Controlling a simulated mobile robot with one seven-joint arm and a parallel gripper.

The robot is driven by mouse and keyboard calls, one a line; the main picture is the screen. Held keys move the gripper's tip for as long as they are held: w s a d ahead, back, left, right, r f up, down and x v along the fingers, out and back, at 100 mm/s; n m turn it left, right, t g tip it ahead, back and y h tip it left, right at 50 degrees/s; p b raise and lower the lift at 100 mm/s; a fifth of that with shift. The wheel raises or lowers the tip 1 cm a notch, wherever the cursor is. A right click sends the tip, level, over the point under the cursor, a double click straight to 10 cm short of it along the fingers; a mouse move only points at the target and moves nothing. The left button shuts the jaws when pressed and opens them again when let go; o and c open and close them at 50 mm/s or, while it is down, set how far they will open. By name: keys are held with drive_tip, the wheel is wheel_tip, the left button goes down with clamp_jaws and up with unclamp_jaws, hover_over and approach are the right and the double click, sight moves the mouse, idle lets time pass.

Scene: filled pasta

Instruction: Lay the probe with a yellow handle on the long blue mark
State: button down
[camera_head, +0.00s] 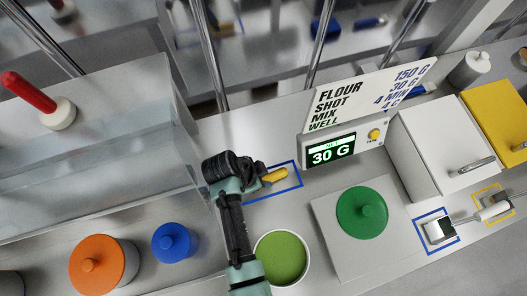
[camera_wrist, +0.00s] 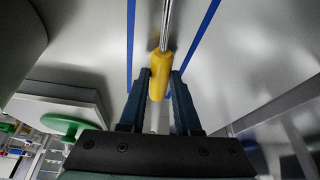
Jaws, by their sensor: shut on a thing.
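The probe has a yellow handle (camera_head: 274,175) and a thin metal shaft. My gripper (camera_wrist: 160,85) is shut on the yellow handle, which also shows in the wrist view (camera_wrist: 159,76). The long blue mark (camera_head: 297,174) is a blue rectangle outline on the counter. In the head view the handle's tip lies over the mark's area. In the wrist view the shaft runs between the mark's two long blue lines (camera_wrist: 196,45), roughly along them. I cannot tell whether the probe touches the counter. In the head view my gripper hides the shaft and the mark's left part.
Blue (camera_head: 175,243) and orange (camera_head: 104,265) pots stand at left, near a clear-walled box (camera_head: 110,150).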

idle(0.3)
unclamp_jaws()
idle(0.5)
drive_tip(key=shift+r, duration=0.15)
idle(0.3)
wheel_tip(320, 180, up, 8)
drive_tip(key=p, duration=0.7)
idle(0.6)
